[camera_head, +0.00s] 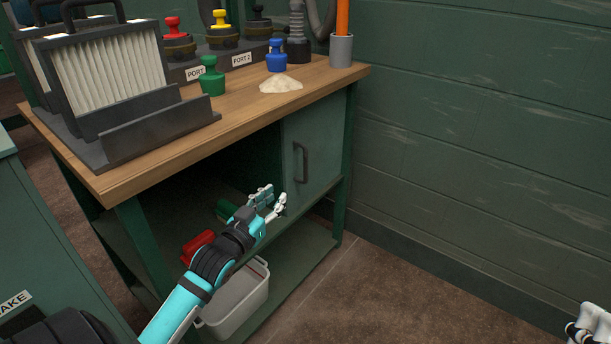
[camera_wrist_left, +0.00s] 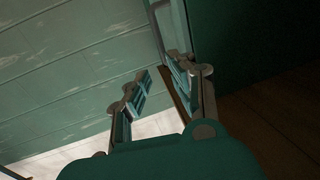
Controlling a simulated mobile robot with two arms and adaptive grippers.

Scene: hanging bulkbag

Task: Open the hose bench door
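The hose bench door is a green panel (camera_head: 322,135) under the right end of the wooden-topped bench (camera_head: 240,115). A dark vertical handle (camera_head: 302,162) is on its left side. The compartment left of the panel is dark and open. My left gripper (camera_head: 273,202) is below and left of the handle, apart from it. In the left wrist view my left gripper (camera_wrist_left: 165,85) has its fingers spread with nothing between them; green panel edges show beyond the fingertips. My right gripper (camera_head: 588,325) is partly in view at the bottom right corner, away from the bench.
Filters in a dark rack (camera_head: 110,75), a green knob (camera_head: 212,78), a blue knob (camera_head: 276,57), a powder pile (camera_head: 281,85) and a grey cup (camera_head: 341,50) stand on top. A white bin (camera_head: 243,300) and a red object (camera_head: 198,245) are below. Floor at right is clear.

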